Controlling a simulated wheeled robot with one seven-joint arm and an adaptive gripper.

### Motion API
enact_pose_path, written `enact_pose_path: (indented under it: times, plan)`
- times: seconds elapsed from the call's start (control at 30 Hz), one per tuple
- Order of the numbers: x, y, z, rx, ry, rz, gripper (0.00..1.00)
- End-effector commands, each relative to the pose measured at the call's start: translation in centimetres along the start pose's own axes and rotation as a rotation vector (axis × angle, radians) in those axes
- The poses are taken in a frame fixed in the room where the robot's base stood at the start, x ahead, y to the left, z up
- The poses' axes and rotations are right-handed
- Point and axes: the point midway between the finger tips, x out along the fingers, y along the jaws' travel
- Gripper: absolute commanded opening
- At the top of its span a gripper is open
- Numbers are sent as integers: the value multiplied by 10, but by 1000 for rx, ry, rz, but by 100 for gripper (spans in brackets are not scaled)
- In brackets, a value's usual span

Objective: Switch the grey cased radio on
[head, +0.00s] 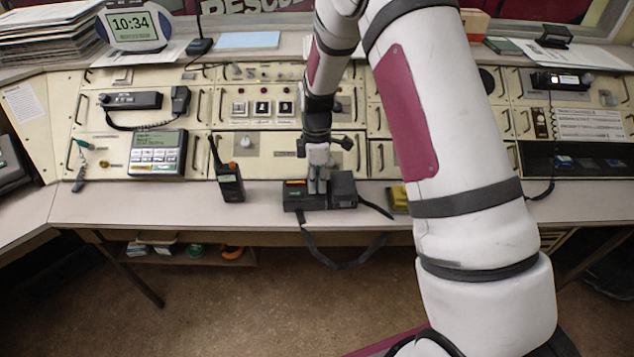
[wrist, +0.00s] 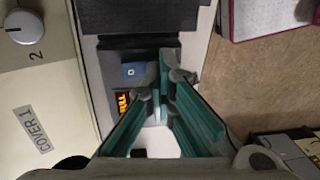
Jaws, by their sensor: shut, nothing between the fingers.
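A dark grey cased radio (head: 342,190) with a carry strap lies on the desk's front part, with a small orange display at its left. In the wrist view its dark case (wrist: 138,48) shows a blue button (wrist: 135,71) with a light mark and the orange display (wrist: 123,103). My gripper (head: 318,190) points down over the radio, shut and empty. In the wrist view my gripper's fingertips (wrist: 165,62) are just right of the blue button. I cannot tell whether they touch the case. The fingers hide part of the radio's face.
An upright black handheld radio (head: 229,183) with an antenna stands to the left on the desk. The strap (head: 335,262) hangs over the front edge. A yellow object (head: 399,198) lies at the right, partly behind my arm. Console panels rise behind.

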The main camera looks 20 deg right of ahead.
Motion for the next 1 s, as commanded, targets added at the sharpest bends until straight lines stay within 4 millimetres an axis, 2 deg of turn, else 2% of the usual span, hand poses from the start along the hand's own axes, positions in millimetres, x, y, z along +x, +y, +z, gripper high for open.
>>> enact_pose_path:
  times: [0.4, 0.8, 1.0]
  plan:
    - [-5, 13, 0, 0, -1, 0, 0]
    - [-8, 13, 0, 0, 0, -1, 0]
    - [-28, 4, -7, -3, 1, 1, 0]
